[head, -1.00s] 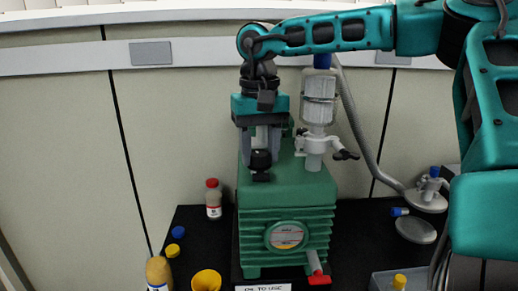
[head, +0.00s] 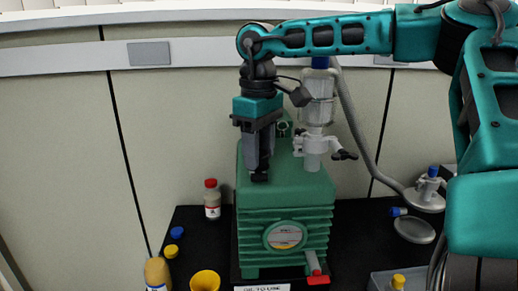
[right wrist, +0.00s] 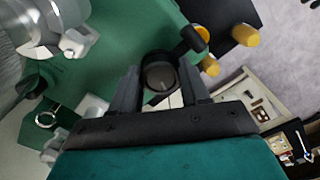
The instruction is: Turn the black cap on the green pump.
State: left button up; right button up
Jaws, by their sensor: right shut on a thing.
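The green pump (head: 288,187) stands upright on the black bench top in the head view. My right gripper (head: 257,165) points straight down at the front left of the pump's top. In the right wrist view its two fingers are shut on the round black cap (right wrist: 159,74), one on each side. In the head view the fingers hide most of the cap, and only a dark part at its foot (head: 259,178) shows. My left gripper is not in view.
A clear filter with a white clamp (head: 313,143) stands on the pump just right of my gripper. A red-capped bottle (head: 212,200) is left of the pump. A yellow funnel (head: 205,281) sits at the front. A grey hose (head: 360,135) runs down on the right.

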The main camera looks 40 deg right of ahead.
dwell(0.3)
jog(key=o, duration=1.1)
jog(key=shift+c, duration=0.2)
